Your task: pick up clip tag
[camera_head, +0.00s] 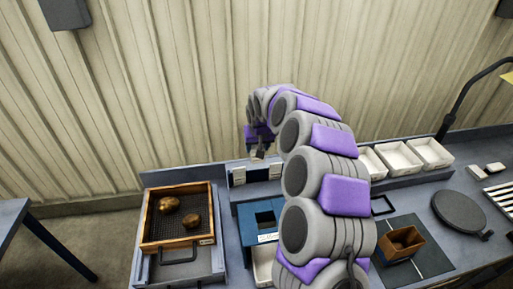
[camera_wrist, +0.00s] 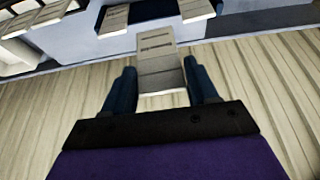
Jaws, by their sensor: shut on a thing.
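My gripper (camera_wrist: 161,72) is shut on a pale, flat clip tag (camera_wrist: 158,62) with dark markings at its far end, held between its two dark blue fingers in the wrist view. In the head view my gripper (camera_head: 258,148) is small and hangs above the back edge of the bench. Other pale tags sit beyond the held one in the wrist view, one to the left (camera_wrist: 113,20) and one to the right (camera_wrist: 195,9). In the head view pale tags also show on the back ledge (camera_head: 238,176). My arm hides part of the bench middle.
A wooden-framed mesh tray (camera_head: 150,243) with two potatoes stands at left. A blue box (camera_head: 246,222) with a square opening is beside my arm. White bins (camera_head: 402,157), a small brown box (camera_head: 403,243) and a dark round plate (camera_head: 460,210) are at right. A corrugated wall (camera_head: 200,90) stands behind.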

